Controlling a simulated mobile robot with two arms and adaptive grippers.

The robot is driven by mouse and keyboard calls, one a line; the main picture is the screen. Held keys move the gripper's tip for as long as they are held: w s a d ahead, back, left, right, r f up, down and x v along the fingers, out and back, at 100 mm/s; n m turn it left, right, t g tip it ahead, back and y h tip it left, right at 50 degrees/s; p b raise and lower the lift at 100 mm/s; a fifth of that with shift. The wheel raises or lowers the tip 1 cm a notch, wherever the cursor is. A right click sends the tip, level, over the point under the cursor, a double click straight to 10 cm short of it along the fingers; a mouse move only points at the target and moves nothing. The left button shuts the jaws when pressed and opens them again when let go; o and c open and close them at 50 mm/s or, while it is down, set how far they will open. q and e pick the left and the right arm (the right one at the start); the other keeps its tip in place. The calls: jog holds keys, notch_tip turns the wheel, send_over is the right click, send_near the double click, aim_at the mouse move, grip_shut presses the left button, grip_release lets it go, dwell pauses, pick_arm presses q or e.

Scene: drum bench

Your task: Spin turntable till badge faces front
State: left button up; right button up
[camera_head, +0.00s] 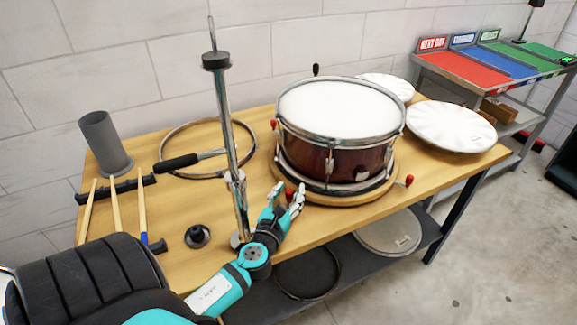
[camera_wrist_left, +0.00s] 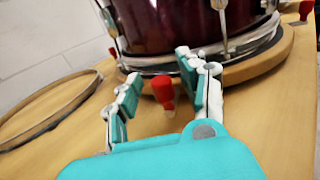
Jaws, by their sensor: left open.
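A dark red snare drum (camera_head: 335,152) with a white head stands on a round wooden turntable (camera_head: 372,192) on the bench. Red knobs stick out around the turntable. My left gripper (camera_head: 286,190) is open at the turntable's front left edge. In the left wrist view, a red knob (camera_wrist_left: 163,90) stands between the two open fingers of my left gripper (camera_wrist_left: 155,88), apart from both. The drum (camera_wrist_left: 180,25) and turntable rim (camera_wrist_left: 265,62) show beyond. A small pale patch on the drum's front right could be the badge, but I cannot tell. My right gripper is not in view.
A tall metal stand (camera_head: 227,130) rises just left of my left gripper. White drum heads (camera_head: 450,126) lie right. A shelf below holds another hoop (camera_head: 308,276) and head.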

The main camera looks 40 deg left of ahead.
pick_arm(q)
jog(key=v, duration=1.2)
